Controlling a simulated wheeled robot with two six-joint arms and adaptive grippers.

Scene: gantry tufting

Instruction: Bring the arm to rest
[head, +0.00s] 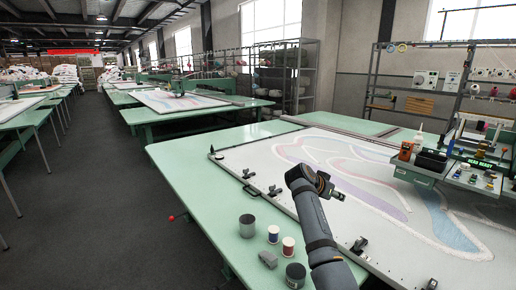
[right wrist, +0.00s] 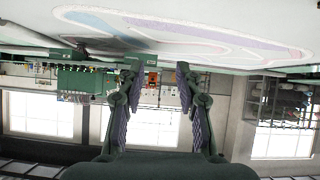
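My right arm comes in from the bottom of the head view. Its gripper (head: 328,186) is above the near left part of the pale tufting cloth (head: 262,157). In the right wrist view the picture is upside down, and the two fingers of the right gripper (right wrist: 158,72) stand apart with nothing between them. The cloth, with its pink, lilac and blue pattern, also shows there (right wrist: 270,35). I cannot tell how high the gripper is above the cloth. My left gripper is not in view.
On the green table (head: 190,160) stand a grey cup (head: 247,226), a blue spool (head: 273,234), a red spool (head: 288,246) and a dark jar (head: 295,276). Black clamps (head: 250,173) line the cloth frame. The tufting gantry head (head: 470,172) is at right. The aisle floor (head: 90,200) is clear.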

